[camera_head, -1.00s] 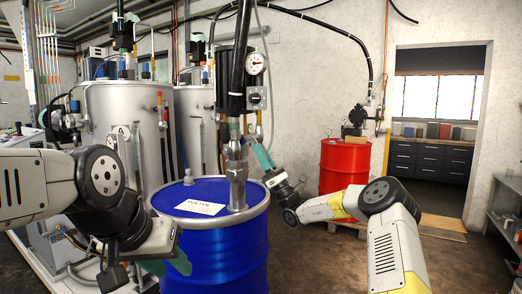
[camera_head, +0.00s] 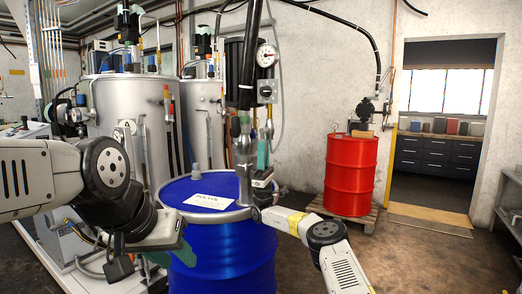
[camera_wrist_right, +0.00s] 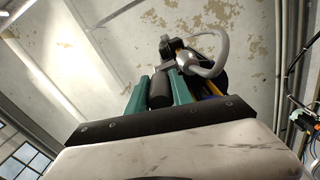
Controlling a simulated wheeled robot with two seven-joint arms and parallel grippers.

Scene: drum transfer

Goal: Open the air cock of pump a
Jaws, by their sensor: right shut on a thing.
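The pump (camera_head: 246,95) stands upright on the blue drum (camera_head: 225,255) labelled POLYOL, with a round white gauge (camera_head: 267,55) near its top. My right gripper (camera_head: 262,154) is beside the pump's lower tube, above the drum's right rim. In the right wrist view its teal fingers (camera_wrist_right: 158,90) are shut on a dark cylindrical part (camera_wrist_right: 159,88). A grey hose (camera_wrist_right: 210,58) loops above it. Which part of the air cock this is I cannot tell. My left gripper (camera_head: 172,252) is at the drum's left side, apart from the pump; its fingers are partly hidden.
A steel tank (camera_head: 130,110) marked A stands behind the drum at left. A red drum (camera_head: 350,175) stands on a pallet (camera_head: 368,219) at right, with a doorway beyond. The floor (camera_head: 430,265) at right front is clear.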

